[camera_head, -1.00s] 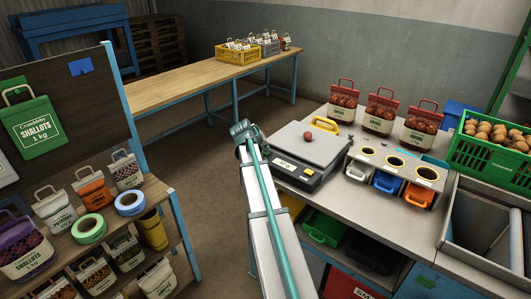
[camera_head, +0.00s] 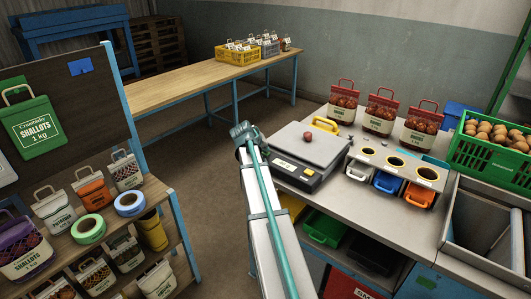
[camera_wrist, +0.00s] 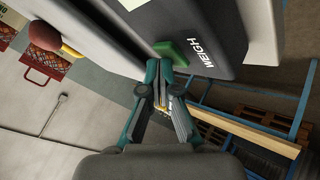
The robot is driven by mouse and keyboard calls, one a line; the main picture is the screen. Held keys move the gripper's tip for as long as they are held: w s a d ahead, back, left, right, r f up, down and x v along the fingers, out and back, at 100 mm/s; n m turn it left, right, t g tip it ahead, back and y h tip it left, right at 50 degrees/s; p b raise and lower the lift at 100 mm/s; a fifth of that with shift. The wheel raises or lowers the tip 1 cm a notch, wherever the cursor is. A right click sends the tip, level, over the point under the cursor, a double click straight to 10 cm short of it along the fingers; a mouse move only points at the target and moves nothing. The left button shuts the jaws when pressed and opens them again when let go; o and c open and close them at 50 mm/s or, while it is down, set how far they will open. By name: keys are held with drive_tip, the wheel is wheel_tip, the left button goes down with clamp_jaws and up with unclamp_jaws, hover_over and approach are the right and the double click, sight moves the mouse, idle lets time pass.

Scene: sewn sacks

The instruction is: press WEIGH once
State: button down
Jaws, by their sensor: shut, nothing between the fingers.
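The scale (camera_head: 310,150) stands on the packing table, with a flat grey platform and a dark front housing. One reddish-brown onion (camera_head: 307,136) rests on the platform; it also shows in the wrist view (camera_wrist: 43,33). In the wrist view the dark housing carries the white word WEIGH and a green button (camera_wrist: 180,50) beside it. My gripper (camera_wrist: 165,70) is shut and empty, its fingertips at the lower left edge of the green button. I cannot tell whether they touch it or press it in. In the head view my arm hides the fingertips.
Several red-topped sacks (camera_head: 380,112), a three-hole bin unit (camera_head: 396,163) and a green crate of onions (camera_head: 493,150) stand around the scale. A shelf of sacks and tape rolls (camera_head: 130,203) is at left. The wooden table (camera_head: 180,85) behind is mostly clear.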

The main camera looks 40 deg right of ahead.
drive_tip(key=shift+r+p, duration=0.35)
drive_tip(key=shift+r, duration=0.5)
drive_tip(key=shift+r, duration=0.15)
drive_tip(key=shift+r+p, duration=1.25)
drive_tip(key=shift+r, duration=1.15)
